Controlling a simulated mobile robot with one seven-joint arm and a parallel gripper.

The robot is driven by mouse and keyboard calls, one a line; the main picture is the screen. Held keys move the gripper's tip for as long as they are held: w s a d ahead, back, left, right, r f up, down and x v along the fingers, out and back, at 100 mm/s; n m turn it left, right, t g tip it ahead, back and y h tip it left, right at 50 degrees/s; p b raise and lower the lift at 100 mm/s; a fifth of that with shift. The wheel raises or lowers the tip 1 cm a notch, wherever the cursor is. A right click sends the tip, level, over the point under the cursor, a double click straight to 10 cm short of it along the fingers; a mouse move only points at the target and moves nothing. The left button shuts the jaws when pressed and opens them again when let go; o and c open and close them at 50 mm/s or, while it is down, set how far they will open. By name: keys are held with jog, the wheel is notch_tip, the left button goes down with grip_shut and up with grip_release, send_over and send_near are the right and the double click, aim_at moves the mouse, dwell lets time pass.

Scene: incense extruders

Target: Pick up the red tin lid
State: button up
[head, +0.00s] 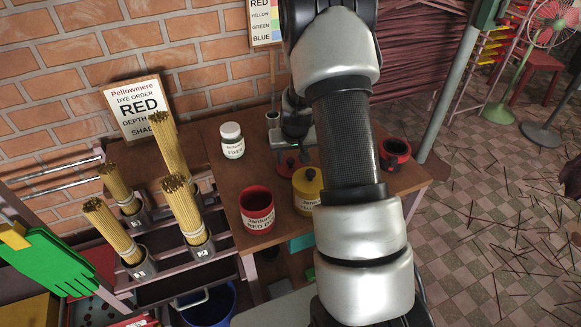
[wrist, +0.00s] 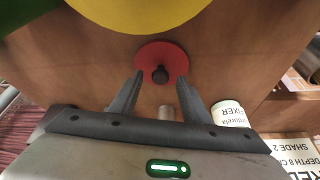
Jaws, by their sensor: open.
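The red tin lid (wrist: 172,50) lies flat on the wooden table in the wrist view, with a dark round knob at its centre. My gripper (wrist: 160,77) is open, its two dark fingers on either side of the knob as seen from the wrist. I cannot tell how far above the lid the fingertips are. In the head view, a small part of the red lid (head: 285,166) shows left of my arm, which hides much of the gripper. An open red dye tin (head: 257,216) stands nearer the front of the table.
A yellow tin (head: 304,188) with a knobbed lid stands close to the red lid; its yellow edge (wrist: 150,14) fills the wrist view's top. A white fixer jar (head: 232,143) stands at the left. A dark-and-red pot (head: 394,157) is at the right. Incense bundles (head: 183,205) stand left of the table.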

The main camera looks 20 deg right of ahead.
jog(key=shift+w+f, duration=0.1)
jog(key=shift+f, duration=0.15)
grip_shut()
